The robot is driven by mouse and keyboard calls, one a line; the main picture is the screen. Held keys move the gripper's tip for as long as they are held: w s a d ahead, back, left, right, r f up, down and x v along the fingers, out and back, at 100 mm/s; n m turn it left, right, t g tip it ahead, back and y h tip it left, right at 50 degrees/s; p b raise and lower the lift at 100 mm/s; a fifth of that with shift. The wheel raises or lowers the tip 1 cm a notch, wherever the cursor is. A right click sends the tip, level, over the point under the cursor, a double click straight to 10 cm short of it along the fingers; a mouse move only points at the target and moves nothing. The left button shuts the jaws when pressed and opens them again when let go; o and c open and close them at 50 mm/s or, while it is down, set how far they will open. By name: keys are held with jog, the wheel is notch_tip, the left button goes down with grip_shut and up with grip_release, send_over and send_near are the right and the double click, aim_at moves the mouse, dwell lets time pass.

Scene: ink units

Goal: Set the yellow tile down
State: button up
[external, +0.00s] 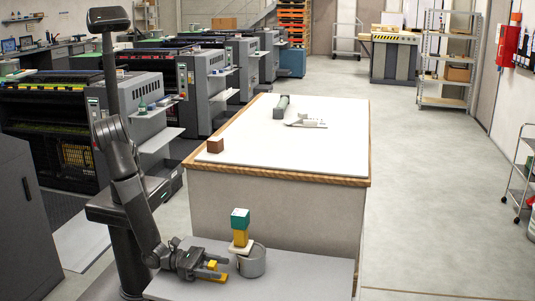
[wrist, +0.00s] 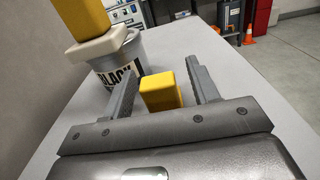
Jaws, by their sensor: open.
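A yellow tile (wrist: 161,92), shaped like a small block, sits on the grey surface between the two fingers of my gripper (wrist: 161,72) in the wrist view. The fingers are open, with a gap visible on each side of the tile. In the external view my gripper (external: 213,270) is low over the grey table, with the yellow tile (external: 212,264) at its fingers. A second yellow block (external: 240,238) stands in a stack, under a teal block (external: 240,219) and on a white piece (external: 241,248). This stack rests on a grey tin (external: 252,264).
The tin (wrist: 128,65), labelled "BLACK", stands close beside my left finger in the wrist view. Grey tabletop (wrist: 245,85) is clear to the right. A larger white-topped table (external: 280,145) behind holds a brown cube (external: 215,145) and a roller (external: 281,107).

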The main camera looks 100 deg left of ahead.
aim_at(215, 263)
jog(key=shift+c, duration=0.4)
jog(key=c, duration=1.1)
jog(key=shift+r, duration=0.5)
notch_tip(215, 263, up, 3)
jog(key=shift+r, duration=0.15)
jog(key=s+d+r, duration=0.1)
jog(key=s+r, duration=0.1)
jog(key=s, duration=0.1)
jog(key=s+d+r, duration=0.2)
jog(key=s, duration=0.2)
jog(key=s+d+r, duration=0.2)
jog(key=s, duration=0.1)
jog(key=shift+s+d+r, duration=0.15)
jog(key=shift+s+r, duration=0.1)
jog(key=shift+r, duration=0.15)
